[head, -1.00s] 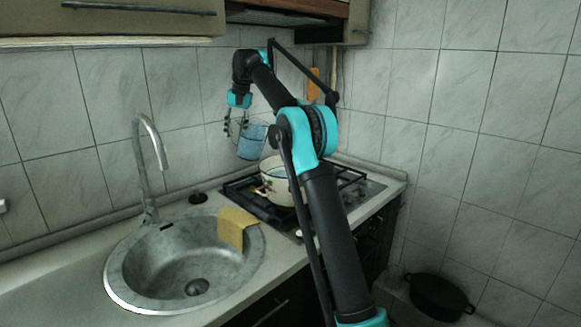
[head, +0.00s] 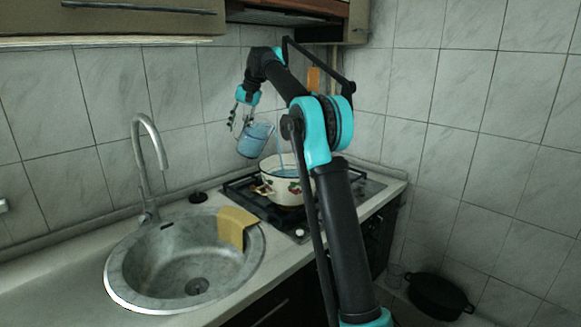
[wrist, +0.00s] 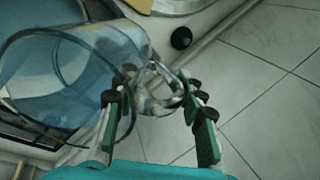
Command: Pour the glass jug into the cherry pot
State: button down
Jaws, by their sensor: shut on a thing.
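The glass jug (head: 255,139) holds blue liquid and is tilted to the right above the stove. A thin blue stream runs from its lip down into the cherry pot (head: 268,190). The pot is cream with painted cherries and stands upright on the stove, partly hidden by my arm. My gripper (head: 238,117) is shut on the jug at its left side, above and left of the pot. In the wrist view, the jug (wrist: 95,60) fills the left, with its handle side between the fingers of my gripper (wrist: 157,105).
The black gas stove (head: 240,187) lies under the pot. A round sink (head: 135,262) with a tall tap (head: 148,165) is at left, a yellow cloth (head: 237,226) over its rim. A black pot (head: 438,296) is low at right. Tiled walls stand behind.

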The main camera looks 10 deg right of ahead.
aim_at(252, 127)
jog(key=shift+d+r, duration=0.15)
jog(key=shift+d, duration=0.15)
jog(key=shift+s+d+r+t+y+p, duration=0.15)
jog(key=shift+d+y+p, duration=0.05)
jog(key=shift+d+y, duration=0.4)
jog(key=shift+s+d+r+t+y+p, duration=0.1)
jog(key=shift+s+d+t+y+p, duration=0.1)
jog(key=shift+d+y, duration=0.4)
dwell(0.6)
jog(key=shift+s+d+r+y+p, duration=0.1)
jog(key=shift+d+r+y+p, duration=0.1)
jog(key=shift+y+p, duration=0.25)
jog(key=shift+d+r+y+p, duration=0.1)
jog(key=shift+d+y+p, duration=0.1)
jog(key=shift+y, duration=0.35)
dwell(1.1)
jog(key=shift+d+f+t+y+p, duration=0.4)
jog(key=shift+f+y+p, duration=0.2)
jog(key=shift+y, duration=0.3)
dwell(1.9)
jog(key=shift+s+d, duration=0.1)
jog(key=shift+d, duration=0.1)
dwell(0.8)
